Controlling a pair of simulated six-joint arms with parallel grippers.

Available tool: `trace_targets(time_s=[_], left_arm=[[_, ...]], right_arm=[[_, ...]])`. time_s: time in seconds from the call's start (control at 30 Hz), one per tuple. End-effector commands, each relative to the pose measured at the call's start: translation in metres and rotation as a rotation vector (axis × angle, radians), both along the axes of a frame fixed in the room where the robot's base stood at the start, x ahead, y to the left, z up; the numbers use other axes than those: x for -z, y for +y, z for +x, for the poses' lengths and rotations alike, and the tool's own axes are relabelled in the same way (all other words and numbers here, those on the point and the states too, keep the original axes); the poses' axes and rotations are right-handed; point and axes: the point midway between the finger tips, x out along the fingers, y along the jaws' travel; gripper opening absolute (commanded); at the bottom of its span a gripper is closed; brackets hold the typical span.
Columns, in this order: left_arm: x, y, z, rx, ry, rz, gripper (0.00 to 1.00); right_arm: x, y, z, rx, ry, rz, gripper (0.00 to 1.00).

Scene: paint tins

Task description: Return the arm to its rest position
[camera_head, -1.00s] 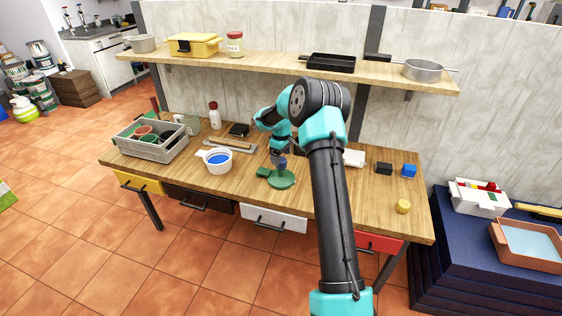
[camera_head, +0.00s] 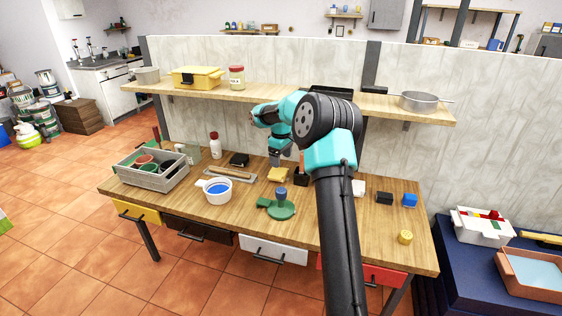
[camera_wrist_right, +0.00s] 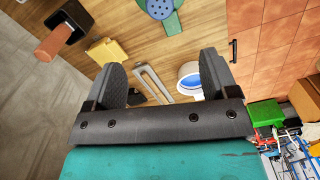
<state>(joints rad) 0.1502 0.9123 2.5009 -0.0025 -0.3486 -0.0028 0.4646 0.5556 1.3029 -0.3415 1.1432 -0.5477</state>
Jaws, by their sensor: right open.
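My right arm reaches over the workbench from the lower right of the head view. Its gripper (camera_head: 275,160) hangs above the bench, behind the green round piece with a blue knob (camera_head: 281,207). In the right wrist view my right gripper (camera_wrist_right: 164,78) has its two dark fingers wide apart with nothing between them. The green piece shows at the top of that view (camera_wrist_right: 170,18), apart from the fingers. My left gripper is in neither view.
The bench (camera_head: 330,227) holds a white cup of blue paint (camera_head: 218,190), a grey crate (camera_head: 151,173), a yellow block (camera_head: 278,174) and small black, blue and yellow pieces at right. A shelf (camera_head: 290,91) with pans runs above, behind my arm.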

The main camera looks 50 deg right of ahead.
Motion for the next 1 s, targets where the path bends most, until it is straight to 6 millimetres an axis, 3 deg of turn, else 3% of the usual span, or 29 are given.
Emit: trace_targets(time_s=[0.37, 0.47, 0.57, 0.67, 0.8, 1.0], left_arm=[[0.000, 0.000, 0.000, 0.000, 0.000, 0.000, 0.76], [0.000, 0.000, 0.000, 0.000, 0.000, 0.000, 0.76], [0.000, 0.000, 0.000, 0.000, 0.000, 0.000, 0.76], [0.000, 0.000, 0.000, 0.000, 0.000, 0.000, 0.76], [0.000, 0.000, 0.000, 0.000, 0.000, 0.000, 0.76], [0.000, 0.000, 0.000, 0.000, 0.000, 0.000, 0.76]], right_arm=[[0.002, 0.001, 0.000, 0.000, 0.000, 0.001, 0.80], [0.012, 0.009, 0.004, -0.003, -0.004, 0.010, 0.80], [0.035, 0.027, 0.010, -0.005, -0.011, 0.030, 0.80], [0.071, 0.058, 0.017, -0.007, -0.024, 0.061, 0.80], [0.129, 0.115, 0.021, 0.004, -0.046, 0.120, 0.80], [0.207, 0.204, 0.004, 0.046, -0.063, 0.206, 0.80]])
